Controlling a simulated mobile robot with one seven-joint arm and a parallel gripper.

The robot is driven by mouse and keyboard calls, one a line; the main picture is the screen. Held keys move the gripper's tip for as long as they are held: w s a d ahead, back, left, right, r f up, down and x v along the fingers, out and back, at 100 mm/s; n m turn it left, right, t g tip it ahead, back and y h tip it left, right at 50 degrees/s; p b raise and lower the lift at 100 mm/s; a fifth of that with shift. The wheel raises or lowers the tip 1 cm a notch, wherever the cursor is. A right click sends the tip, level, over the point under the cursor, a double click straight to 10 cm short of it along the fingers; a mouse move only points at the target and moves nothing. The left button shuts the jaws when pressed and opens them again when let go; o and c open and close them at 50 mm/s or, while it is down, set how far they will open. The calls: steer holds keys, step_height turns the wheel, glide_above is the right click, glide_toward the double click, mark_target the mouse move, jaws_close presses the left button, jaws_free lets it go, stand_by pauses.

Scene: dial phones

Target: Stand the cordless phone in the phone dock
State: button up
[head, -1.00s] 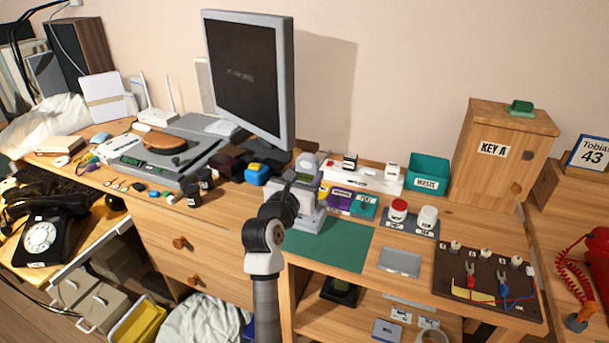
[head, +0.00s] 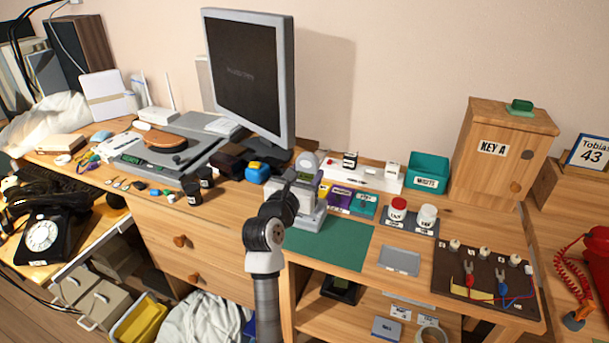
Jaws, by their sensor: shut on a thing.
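My gripper (head: 293,192) is above the back left of the green mat (head: 328,245), near the monitor's foot. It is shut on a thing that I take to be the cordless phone. The fingers and what they hold are mostly hidden behind my own wrist, so the phone's tilt cannot be told. A pale grey shape (head: 312,217) shows just beside and below the gripper at the mat's rear edge. I cannot tell whether it is the phone dock, or whether the held thing touches it.
The monitor (head: 246,75) stands close behind left. A black dial phone (head: 45,236) is far left, a red phone (head: 597,262) far right. The mat's front is clear.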

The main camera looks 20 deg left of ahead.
steer(key=shift+f+b, duration=0.6)
steer(key=shift+f, duration=1.05)
steer(key=o, duration=1.2)
steer(key=shift+c, duration=0.2)
steer(key=shift+s, duration=0.1)
